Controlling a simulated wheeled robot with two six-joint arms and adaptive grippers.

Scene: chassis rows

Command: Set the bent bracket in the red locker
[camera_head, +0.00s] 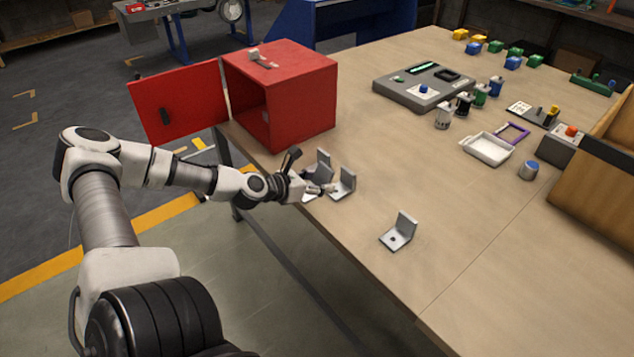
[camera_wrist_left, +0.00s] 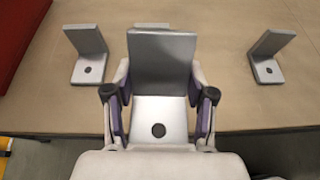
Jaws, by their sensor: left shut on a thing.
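The red locker (camera_head: 306,98) stands at the table's left edge, its door (camera_head: 178,103) swung wide open to the left. My left gripper (camera_head: 322,188) is shut on the middle bent bracket (camera_head: 346,182), which stands upright between the fingers in the left wrist view (camera_wrist_left: 160,60). I cannot tell whether it touches the table. A second bracket (camera_head: 323,160) stands nearer the locker, partly behind my gripper; it also shows in the wrist view (camera_wrist_left: 88,50). My right gripper is out of view.
The third bracket (camera_head: 399,233) stands toward the table's front, also in the wrist view (camera_wrist_left: 268,57). A grey metal piece (camera_head: 262,60) lies on the locker's top. A grey fixture (camera_head: 425,87), small cylinders and a white tray (camera_head: 487,149) are farther right. The table's middle is clear.

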